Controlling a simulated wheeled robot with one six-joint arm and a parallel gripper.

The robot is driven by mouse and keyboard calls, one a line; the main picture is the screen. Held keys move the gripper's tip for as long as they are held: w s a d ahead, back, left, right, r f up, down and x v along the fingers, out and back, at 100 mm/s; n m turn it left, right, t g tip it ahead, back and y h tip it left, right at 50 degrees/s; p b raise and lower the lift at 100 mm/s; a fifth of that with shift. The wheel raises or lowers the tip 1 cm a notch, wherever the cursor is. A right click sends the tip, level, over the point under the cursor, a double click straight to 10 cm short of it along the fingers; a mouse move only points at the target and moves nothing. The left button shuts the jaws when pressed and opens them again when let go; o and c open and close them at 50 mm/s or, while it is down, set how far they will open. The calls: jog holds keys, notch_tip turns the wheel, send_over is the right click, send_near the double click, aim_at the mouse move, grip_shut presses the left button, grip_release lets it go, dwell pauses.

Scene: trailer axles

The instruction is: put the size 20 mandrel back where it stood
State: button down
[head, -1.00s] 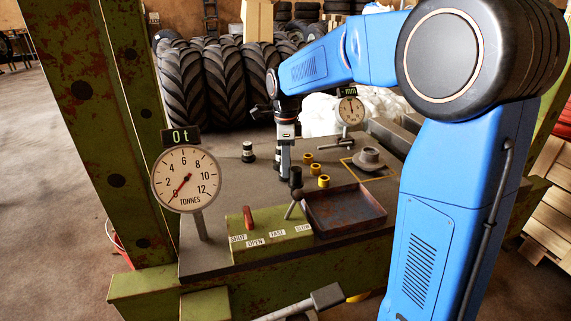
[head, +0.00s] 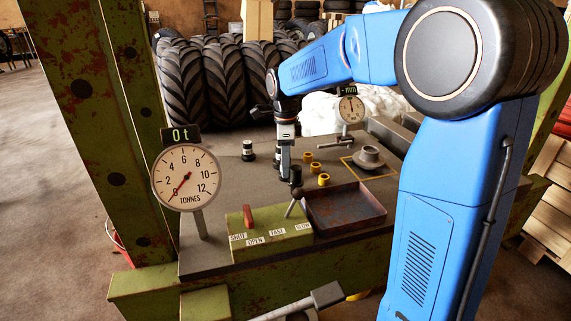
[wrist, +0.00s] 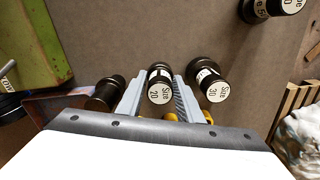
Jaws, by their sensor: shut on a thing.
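My gripper (wrist: 160,82) is shut on the size 20 mandrel (wrist: 160,88), a black cylinder with a white "Size 20" end label facing the wrist camera. It sits between the two grey fingers. In the head view my gripper (head: 284,176) points down over the grey bench, and its fingers hide most of that mandrel. Whether its base touches the bench cannot be told. Another labelled mandrel (wrist: 213,86) stands close on the right in the wrist view, its number hard to read. A dark cylinder (wrist: 105,94), seen in the head view (head: 295,174), stands close on the other side.
A further mandrel (head: 248,151) stands to the left on the bench. Yellow rings (head: 323,180) lie right of my gripper. A rusty tray (head: 345,208) and a green lever block (head: 270,240) are nearer. A flanged part (head: 369,157) sits in a yellow square.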

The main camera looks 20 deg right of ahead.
jog(key=c, duration=1.2)
grip_release()
jog(key=shift+o, duration=0.2)
notch_tip(320, 180, up, 17)
jog(key=shift+r, duration=0.2)
jog(key=s+d+f+n+t, duration=0.1)
jog(key=s+d+f+n, duration=0.15)
jog(key=s+n, duration=0.45)
jog(key=s+d+f+n+t, duration=0.1)
jog(key=s+d+f+n, duration=0.2)
jog(key=s, duration=0.9)
jog(key=s+d+f+n+t, duration=0.1)
jog(key=s+f+n+t, duration=0.1)
jog(key=s+f+n, duration=0.9)
jog(key=s+f, duration=0.1)
jog(key=s, duration=0.2)
jog(key=shift+s+d+f+t, duration=0.15)
jog(key=shift+s+d+t, duration=0.05)
jog(key=shift+t, duration=0.2)
